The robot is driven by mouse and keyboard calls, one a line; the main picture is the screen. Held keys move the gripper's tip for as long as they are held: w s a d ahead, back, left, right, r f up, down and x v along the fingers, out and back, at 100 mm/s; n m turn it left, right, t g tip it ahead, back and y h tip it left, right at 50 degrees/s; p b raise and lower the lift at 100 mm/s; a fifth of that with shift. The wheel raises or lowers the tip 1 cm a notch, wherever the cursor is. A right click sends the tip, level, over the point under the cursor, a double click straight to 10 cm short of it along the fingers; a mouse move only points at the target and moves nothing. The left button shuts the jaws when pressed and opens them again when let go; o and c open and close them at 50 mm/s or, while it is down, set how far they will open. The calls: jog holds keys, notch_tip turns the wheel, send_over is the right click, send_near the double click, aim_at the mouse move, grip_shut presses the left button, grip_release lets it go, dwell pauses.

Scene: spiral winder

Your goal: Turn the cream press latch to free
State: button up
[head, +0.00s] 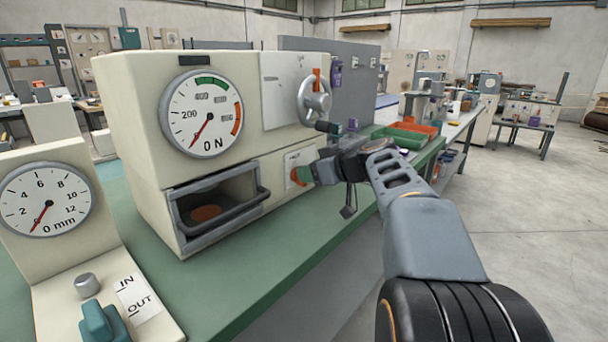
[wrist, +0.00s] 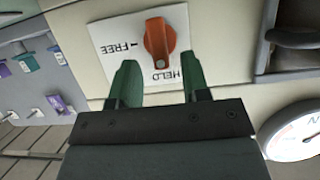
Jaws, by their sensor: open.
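The cream press (head: 130,100) stands on the green bench. Its latch is an orange knob (wrist: 158,38) on a white plate (wrist: 105,38) marked FREE and HELD. The wrist view shows the plate upside down; the knob's long axis runs roughly up and down the picture, its lower end by the word HELD. In the head view the knob (head: 298,176) is partly hidden by my gripper (head: 312,171). My gripper's two green fingers also show in the wrist view (wrist: 160,72), open and apart, with the knob between and just beyond their tips. I cannot tell whether they touch it.
A recess with a dark-handled drawer (head: 215,205) is left of the latch. A handwheel (head: 315,100) is above my gripper. A dial gauge stand (head: 45,200) with a teal lever (head: 100,322) stands at left. Green and orange bins (head: 400,138) lie behind my arm.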

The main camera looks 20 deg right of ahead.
jog(key=shift+x, duration=1.25)
jog(key=shift+c, duration=0.3)
grip_shut()
